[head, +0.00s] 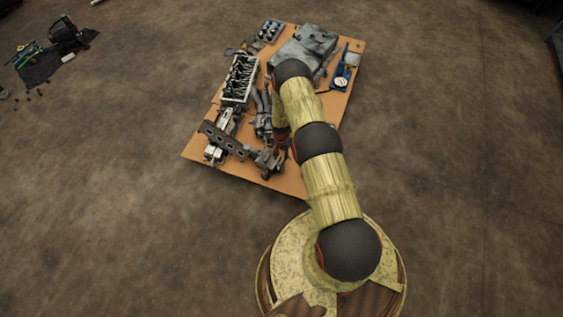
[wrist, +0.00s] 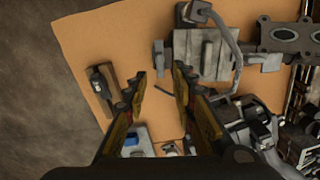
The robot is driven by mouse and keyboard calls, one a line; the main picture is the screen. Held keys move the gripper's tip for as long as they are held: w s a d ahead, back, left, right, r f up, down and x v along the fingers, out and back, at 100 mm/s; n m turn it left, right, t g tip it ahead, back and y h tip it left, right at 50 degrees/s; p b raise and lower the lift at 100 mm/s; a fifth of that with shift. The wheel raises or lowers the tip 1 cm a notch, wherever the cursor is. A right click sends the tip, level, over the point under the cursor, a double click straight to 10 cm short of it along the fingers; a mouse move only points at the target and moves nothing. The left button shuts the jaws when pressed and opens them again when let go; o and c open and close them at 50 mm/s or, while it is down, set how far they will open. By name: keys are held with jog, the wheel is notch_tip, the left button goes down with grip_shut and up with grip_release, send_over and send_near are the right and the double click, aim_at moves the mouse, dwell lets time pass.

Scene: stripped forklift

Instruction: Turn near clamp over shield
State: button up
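In the wrist view my gripper (wrist: 160,84) is open, with nothing between its two fingers, above an orange board (wrist: 82,45). A small dark piece on a brown block (wrist: 102,88) lies left of the fingers, apart from them; it may be a clamp. A grey block (wrist: 203,55) with a curved grey bar (wrist: 228,32) lies just right of and beyond the fingertips. A grey plate with oval holes (wrist: 285,35) adjoins at the upper right. I cannot tell for certain which parts are the near clamp and shield. In the head view my arm hides the gripper's fingers.
The board (head: 200,140) carries an engine block (head: 240,78), the holed plate (head: 224,140), a large grey casting (head: 308,45) and a blue tool (head: 343,75). Tools on a dark mat (head: 40,66) lie on the floor at far left. Surrounding floor is largely clear.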

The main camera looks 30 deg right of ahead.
aim_at(281, 162)
notch_tip(281, 162, down, 5)
jog(key=shift+f+b, duration=0.15)
jog(key=shift+b, duration=0.8)
jog(key=c, duration=0.3)
jog(key=c, duration=0.4)
grip_shut()
